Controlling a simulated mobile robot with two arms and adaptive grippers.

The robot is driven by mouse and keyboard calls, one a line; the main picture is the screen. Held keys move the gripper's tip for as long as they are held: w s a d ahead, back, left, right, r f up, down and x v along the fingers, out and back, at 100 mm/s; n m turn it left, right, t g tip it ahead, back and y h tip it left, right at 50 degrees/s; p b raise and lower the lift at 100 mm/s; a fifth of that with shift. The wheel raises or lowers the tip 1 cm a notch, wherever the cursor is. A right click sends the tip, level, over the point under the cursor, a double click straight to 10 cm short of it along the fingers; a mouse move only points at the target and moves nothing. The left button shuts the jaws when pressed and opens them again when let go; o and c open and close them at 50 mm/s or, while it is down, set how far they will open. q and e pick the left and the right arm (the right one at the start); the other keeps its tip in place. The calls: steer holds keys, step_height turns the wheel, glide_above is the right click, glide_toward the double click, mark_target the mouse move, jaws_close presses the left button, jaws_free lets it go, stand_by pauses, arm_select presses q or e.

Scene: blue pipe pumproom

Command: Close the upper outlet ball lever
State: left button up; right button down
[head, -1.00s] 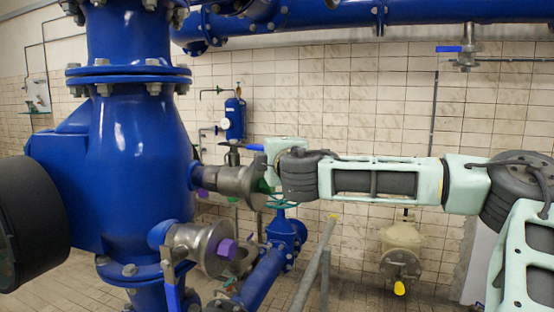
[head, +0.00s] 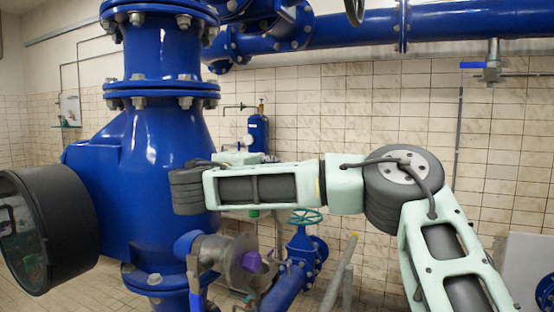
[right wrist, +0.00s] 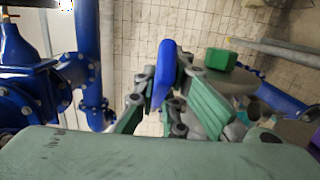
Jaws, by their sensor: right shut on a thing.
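In the right wrist view, a blue lever (right wrist: 165,72) stands between the two green-padded fingers of my right gripper (right wrist: 168,88), which is shut on it. A green plug (right wrist: 220,60) on the grey outlet shows just right of the fingers. In the head view my right arm reaches left across the big blue valve body; the wrist hides the upper outlet and most of its lever. My left gripper is in neither current view.
A green handwheel (head: 305,216) and blue pipe stand behind. A black drum (head: 70,230) is at left. Open space and tiled wall lie right.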

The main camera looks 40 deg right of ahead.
steer(key=shift+w+a+g+p, duration=0.1)
steer(key=shift+a+g+p, duration=0.15)
steer(key=shift+g+p, duration=0.05)
stand_by(0.4)
steer(key=c, duration=1.8)
jaws_free()
